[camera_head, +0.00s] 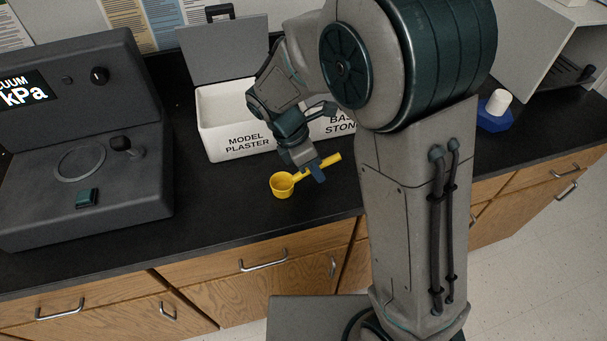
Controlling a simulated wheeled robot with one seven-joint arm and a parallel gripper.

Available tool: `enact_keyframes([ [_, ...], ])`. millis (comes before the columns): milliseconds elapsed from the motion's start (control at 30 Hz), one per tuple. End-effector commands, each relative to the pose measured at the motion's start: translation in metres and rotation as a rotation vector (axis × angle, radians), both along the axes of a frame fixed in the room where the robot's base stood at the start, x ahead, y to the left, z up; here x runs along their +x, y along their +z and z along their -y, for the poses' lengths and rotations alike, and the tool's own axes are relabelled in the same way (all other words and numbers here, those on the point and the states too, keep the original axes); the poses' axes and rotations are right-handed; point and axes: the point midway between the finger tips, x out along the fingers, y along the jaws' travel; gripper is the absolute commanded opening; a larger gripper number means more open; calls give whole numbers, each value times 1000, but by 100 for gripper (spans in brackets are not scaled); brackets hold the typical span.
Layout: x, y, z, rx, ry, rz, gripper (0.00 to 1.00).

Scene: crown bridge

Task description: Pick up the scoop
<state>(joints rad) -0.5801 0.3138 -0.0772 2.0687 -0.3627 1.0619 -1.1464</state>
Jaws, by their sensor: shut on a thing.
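A yellow scoop (283,186) with a round cup and a straight handle is over the black countertop in the head view. Its cup points left and its handle runs up to the right. My gripper (317,171) is shut on the scoop's handle, with a blue fingertip showing in front of it. I cannot tell whether the scoop touches the counter or is a little above it.
A white bin (212,140) labelled MODEL PLASTER stands behind my gripper, its grey lid (222,50) raised. A second labelled bin beside it is partly hidden by my arm. A dark vacuum machine (80,150) stands left. A blue-based item (495,112) sits right. Front counter is clear.

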Motion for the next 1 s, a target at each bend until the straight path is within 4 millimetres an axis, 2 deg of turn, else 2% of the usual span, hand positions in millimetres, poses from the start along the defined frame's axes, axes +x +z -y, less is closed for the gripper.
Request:
enact_keyframes([
  [167,1,14,0,3,-1,4,0],
  [300,1,41,0,4,-1,7,0],
  [700,-65,83,34,2,0,4,0],
  [1000,-95,104,50,0,-1,2,0],
])
